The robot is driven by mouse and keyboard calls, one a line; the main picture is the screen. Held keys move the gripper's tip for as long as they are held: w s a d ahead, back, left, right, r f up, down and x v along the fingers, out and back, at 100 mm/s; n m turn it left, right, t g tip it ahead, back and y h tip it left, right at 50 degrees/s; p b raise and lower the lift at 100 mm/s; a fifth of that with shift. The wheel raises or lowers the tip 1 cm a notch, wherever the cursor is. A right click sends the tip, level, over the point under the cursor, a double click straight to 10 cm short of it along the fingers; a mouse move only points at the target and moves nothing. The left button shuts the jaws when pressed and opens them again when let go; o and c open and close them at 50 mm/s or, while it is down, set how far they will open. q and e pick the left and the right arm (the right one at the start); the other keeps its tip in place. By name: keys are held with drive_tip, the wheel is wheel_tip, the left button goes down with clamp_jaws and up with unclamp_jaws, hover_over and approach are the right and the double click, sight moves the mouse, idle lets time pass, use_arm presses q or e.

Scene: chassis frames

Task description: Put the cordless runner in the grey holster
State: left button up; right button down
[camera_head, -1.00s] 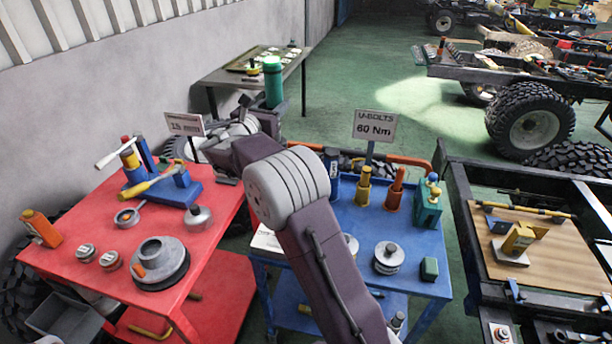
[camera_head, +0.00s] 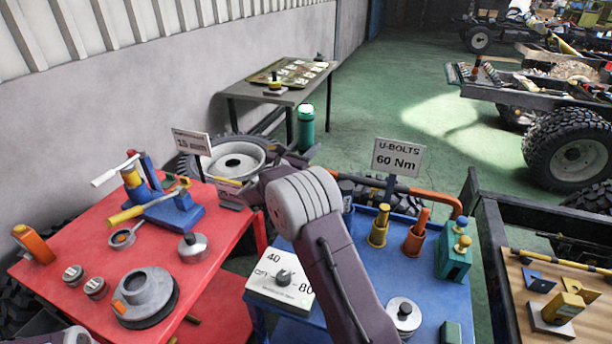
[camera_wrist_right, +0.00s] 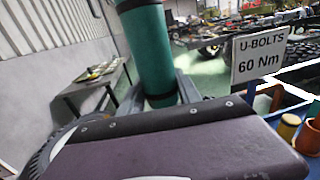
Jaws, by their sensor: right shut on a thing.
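My right gripper (camera_head: 302,154) is shut on a green cylinder (camera_head: 306,126) with a lighter green band near its top. It is held upright beyond the far edge of the blue cart. In the right wrist view the green cylinder (camera_wrist_right: 152,50) stands between the fingers (camera_wrist_right: 160,92), with a dark band around it. I cannot tell for certain whether it is the cordless runner. I cannot make out the grey holster with certainty; my right arm covers part of the blue cart. My left gripper is not in view.
The blue cart (camera_head: 452,300) holds a dial box (camera_head: 283,277), a yellow cup (camera_head: 379,232), an orange-brown cup (camera_head: 413,243) and a 60 Nm sign (camera_head: 396,158). The red cart (camera_head: 235,222) stands left.

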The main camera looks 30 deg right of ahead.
wheel_tip(320, 180, down, 3)
drive_tip(key=shift+a, duration=0.1)
drive_tip(key=shift+f, duration=2)
drive_tip(key=c, duration=0.9)
unclamp_jaws()
drive_tip(key=shift+s+f, duration=0.1)
drive_tip(key=shift+o, duration=0.3)
drive_tip(key=shift+a, duration=0.1)
drive_tip(key=b+v, duration=0.1)
drive_tip(key=v, duration=1.1)
